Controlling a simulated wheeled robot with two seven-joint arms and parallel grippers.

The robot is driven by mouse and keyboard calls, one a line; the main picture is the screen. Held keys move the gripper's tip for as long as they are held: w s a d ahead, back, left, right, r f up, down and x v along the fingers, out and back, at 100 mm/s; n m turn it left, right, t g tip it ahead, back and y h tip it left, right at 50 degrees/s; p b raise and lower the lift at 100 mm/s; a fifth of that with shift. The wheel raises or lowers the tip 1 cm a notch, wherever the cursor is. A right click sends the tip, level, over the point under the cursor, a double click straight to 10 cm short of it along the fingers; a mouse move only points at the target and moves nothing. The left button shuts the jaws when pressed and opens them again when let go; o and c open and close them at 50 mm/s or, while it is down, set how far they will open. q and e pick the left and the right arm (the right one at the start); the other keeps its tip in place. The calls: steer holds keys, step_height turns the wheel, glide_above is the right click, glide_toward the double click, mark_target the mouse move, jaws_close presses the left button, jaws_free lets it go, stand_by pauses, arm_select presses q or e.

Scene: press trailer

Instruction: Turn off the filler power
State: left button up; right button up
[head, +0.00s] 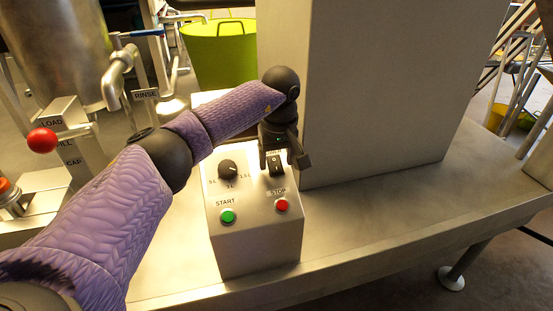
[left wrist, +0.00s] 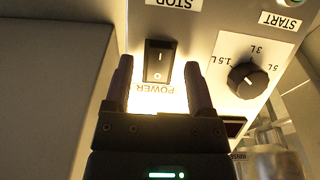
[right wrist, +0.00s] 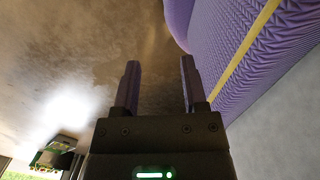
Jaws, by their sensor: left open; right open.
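The filler control box (head: 254,246) stands on the metal bench in the head view. Its black power rocker switch (left wrist: 158,61) shows in the left wrist view, marked I and O above an upside-down POWER label (left wrist: 154,88). In the head view the switch (head: 275,164) is partly covered by my left gripper (head: 288,165). My left gripper, also in the left wrist view (left wrist: 160,85), is open, with its fingers on either side of the switch's near end. I cannot tell whether they touch the panel. My right gripper (right wrist: 160,80) is open and empty over bare metal.
The box also carries a volume knob (head: 228,169), a green START button (head: 227,215) and a red STOP button (head: 282,205). A tall metal cabinet (head: 370,90) stands close on the right. A red-ball lever (head: 42,141) is at left. The bench front right is clear.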

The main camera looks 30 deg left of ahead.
arm_select(q)
step_height(320, 180, up, 9)
steer(key=d+p, duration=0.1)
steer(key=p, duration=0.1)
steer(key=shift+s, duration=0.4)
arm_select(e)
steer(key=w+r, duration=0.1)
steer(key=a+r, duration=0.1)
steer(key=shift+w+r, duration=0.35)
steer(key=shift+s, duration=0.2)
